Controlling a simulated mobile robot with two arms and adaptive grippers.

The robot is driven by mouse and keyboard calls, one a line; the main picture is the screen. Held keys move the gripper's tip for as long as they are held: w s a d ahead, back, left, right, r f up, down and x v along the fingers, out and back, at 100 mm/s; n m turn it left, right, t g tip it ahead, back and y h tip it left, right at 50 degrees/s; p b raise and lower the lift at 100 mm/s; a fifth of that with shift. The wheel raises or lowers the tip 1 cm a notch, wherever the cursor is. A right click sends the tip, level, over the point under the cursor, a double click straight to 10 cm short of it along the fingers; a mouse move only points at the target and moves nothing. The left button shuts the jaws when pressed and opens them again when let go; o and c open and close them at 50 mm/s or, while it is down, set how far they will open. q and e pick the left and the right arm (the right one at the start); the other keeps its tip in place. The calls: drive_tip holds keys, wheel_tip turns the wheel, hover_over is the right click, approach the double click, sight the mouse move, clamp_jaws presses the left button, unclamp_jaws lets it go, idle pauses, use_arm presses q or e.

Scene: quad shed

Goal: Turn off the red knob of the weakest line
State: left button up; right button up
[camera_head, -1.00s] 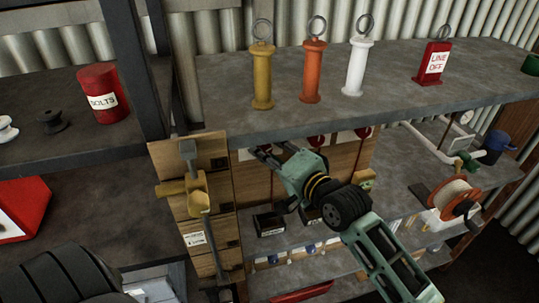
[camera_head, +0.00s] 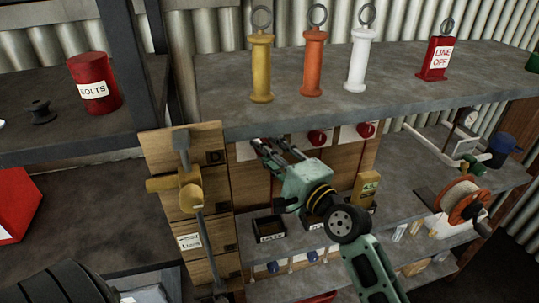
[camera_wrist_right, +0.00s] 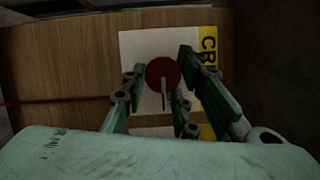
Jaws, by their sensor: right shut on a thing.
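My right gripper (camera_head: 265,146) reaches under the upper shelf to the wooden panel, at the leftmost of its knob positions. In the right wrist view a round red knob (camera_wrist_right: 163,73) with a pale pointer line sits on a white plate with a yellow label, partly reading "CR". The fingers of my right gripper (camera_wrist_right: 164,88) stand on either side of this knob, shut on it. Two more red knobs, a middle one (camera_head: 317,137) and a right one (camera_head: 366,129), show on the panel in the head view. The left gripper is out of view.
Small dark bins (camera_head: 270,229) and a cable reel (camera_head: 464,203) stand below.

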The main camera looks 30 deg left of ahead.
drive_tip(key=shift+s+a+f, duration=0.1)
drive_tip(key=shift+s+f, duration=0.05)
drive_tip(key=shift+f, duration=0.5)
drive_tip(key=o, duration=1)
drive_tip(key=shift+r, duration=0.2)
drive_tip(key=shift+r, duration=0.15)
drive_tip(key=v, duration=1.2)
